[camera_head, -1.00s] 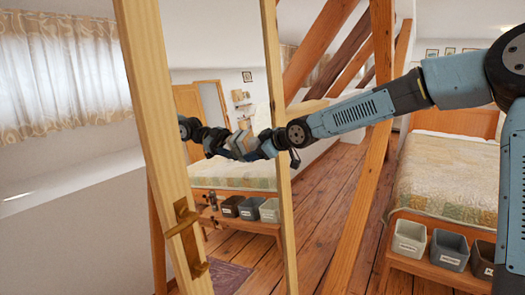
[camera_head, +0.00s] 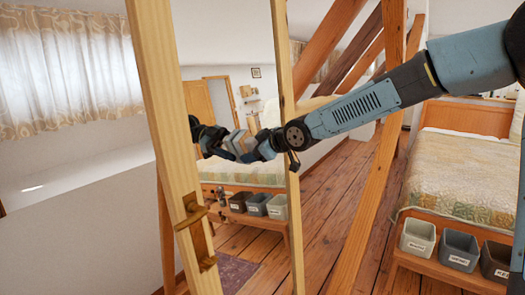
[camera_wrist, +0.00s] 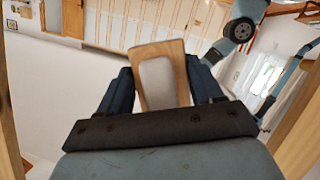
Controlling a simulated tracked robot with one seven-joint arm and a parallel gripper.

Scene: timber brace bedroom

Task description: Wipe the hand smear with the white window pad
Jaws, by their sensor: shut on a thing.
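The white window pad (camera_wrist: 158,82) shows in the wrist view as a pale face set in a wooden body. My gripper (camera_wrist: 163,72) is shut on it, with a dark finger on either side. In the head view my arm reaches from the right across a tall wood-framed glass panel (camera_head: 159,60), which shows a reflection of the room and arm. There the gripper and pad overlap with the reflection, so their contact with the glass cannot be told. I cannot make out the hand smear in either view.
The glass frame has a brass handle (camera_head: 196,235) at its left side. Slanted timber braces (camera_head: 375,190) stand right of the panel. A bed (camera_head: 455,175) with several bins (camera_head: 418,237) at its foot is at the right. Open wooden floor (camera_head: 335,215) lies between.

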